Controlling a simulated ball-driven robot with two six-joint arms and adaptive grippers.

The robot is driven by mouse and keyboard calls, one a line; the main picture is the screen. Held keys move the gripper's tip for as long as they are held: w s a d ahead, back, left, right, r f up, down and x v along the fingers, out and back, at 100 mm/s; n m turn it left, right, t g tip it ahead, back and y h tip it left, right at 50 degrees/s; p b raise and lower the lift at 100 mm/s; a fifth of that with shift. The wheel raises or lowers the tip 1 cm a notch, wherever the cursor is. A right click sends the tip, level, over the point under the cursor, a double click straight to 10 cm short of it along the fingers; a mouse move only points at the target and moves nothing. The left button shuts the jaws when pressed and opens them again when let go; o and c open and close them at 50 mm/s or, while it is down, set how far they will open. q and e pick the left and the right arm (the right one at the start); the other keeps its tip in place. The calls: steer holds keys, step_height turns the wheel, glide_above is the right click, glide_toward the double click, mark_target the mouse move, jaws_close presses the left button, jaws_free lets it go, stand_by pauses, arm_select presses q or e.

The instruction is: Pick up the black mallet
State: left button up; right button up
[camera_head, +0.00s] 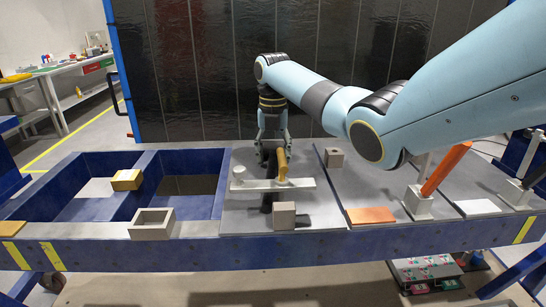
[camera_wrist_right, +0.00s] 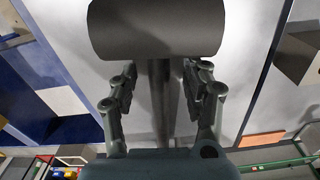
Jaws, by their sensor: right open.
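The black mallet shows in the right wrist view as a broad dark grey cylindrical head (camera_wrist_right: 155,30) at the top, with a thin dark handle running down the middle. My right gripper (camera_wrist_right: 163,92) is open, with one finger on each side of that handle. I cannot tell whether a finger touches it. In the head view my right gripper (camera_head: 271,148) points down over the grey work plate, behind a pale bar (camera_head: 300,183) and a yellow upright piece (camera_head: 282,165). These hide much of the mallet there. My left gripper is out of view.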

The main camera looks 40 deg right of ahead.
steer(key=shift+f, duration=0.15)
steer(key=shift+c, duration=0.3)
jaws_close()
steer(key=shift+w+r, duration=0.1)
steer(key=shift+r, duration=0.1)
